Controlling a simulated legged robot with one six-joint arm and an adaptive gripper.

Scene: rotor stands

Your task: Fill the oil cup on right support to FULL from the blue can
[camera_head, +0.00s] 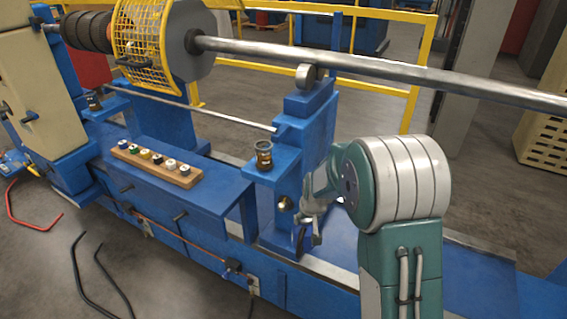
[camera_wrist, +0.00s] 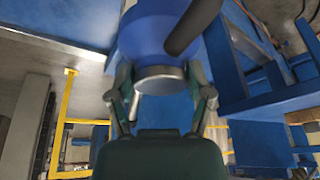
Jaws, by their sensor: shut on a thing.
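My gripper (camera_wrist: 160,92) is shut on the blue can (camera_wrist: 145,36), its fingers on either side near the can's grey end. A dark curved part of the can shows at the top of the wrist view. In the head view my gripper (camera_head: 308,226) is low in front of the right support (camera_head: 304,130), mostly hiding the can. The oil cup (camera_head: 264,157) stands upright on that support's ledge, above and left of my gripper and apart from it. It looks like clear glass with brown-amber oil; its level marks are too small to read.
A wooden rack (camera_head: 155,165) with several small capped bottles lies on the blue bench left of the cup. Another oil cup (camera_head: 94,103) stands on the left support. A long steel shaft (camera_head: 390,70) crosses above. A brass fitting (camera_head: 284,203) sticks out below the ledge.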

